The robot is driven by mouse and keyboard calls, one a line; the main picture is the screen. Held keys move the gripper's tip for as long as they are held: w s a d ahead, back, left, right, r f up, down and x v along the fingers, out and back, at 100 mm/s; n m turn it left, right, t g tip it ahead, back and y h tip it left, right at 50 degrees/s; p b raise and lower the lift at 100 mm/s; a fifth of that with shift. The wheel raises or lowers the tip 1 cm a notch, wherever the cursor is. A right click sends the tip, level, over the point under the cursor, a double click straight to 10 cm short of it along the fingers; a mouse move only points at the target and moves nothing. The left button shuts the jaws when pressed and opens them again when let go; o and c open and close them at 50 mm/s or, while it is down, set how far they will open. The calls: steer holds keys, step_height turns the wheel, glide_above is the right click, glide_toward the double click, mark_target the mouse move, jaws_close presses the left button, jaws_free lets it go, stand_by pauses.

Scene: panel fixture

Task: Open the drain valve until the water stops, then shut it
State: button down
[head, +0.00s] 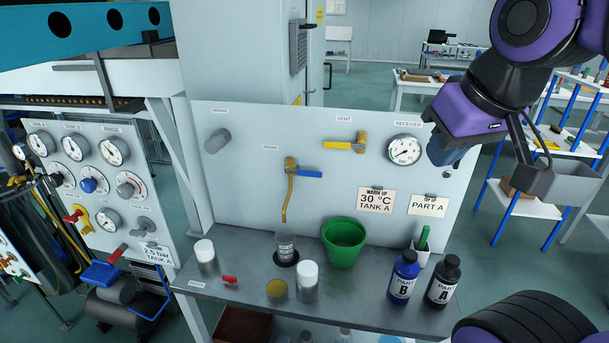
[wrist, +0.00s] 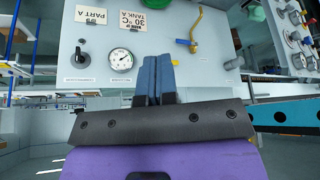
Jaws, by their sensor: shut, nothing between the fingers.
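A brass valve with a blue lever (head: 308,173) is on the upright panel, its lever lying level to the right. A bent brass spout (head: 287,200) hangs from it; I cannot make out any water at its end. The label above it is too small to read. The valve also shows in the wrist view (wrist: 186,42), which is upside down. A small clear cup (head: 286,248) stands on the bench below the spout. My gripper (head: 442,153) is at the panel's upper right, away from the valve. Its blue fingers (wrist: 154,76) are shut and empty.
A yellow-levered vent valve (head: 342,146) and the receiver gauge (head: 405,150) are between my gripper and the blue lever. A green bucket (head: 342,250), bottles (head: 403,278) and white-capped jars (head: 307,280) stand on the bench. A gauge panel (head: 90,185) is at left.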

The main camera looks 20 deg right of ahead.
steer(key=c, duration=1.3)
jaws_free()
steer(key=shift+o, duration=1.3)
steer(key=shift+w+d+f, duration=0.1)
steer(key=shift+w+f, duration=0.1)
steer(key=shift+w, duration=0.1)
steer(key=w+d+f+g+h, duration=0.2)
steer(key=w+f+g+h, duration=0.25)
steer(key=w, duration=0.35)
steer(key=n+t+h, duration=0.7)
steer(key=t+h, duration=0.3)
glide_toward(311, 174)
steer(key=x, duration=1)
steer(key=shift+w+d, duration=0.15)
jaws_close()
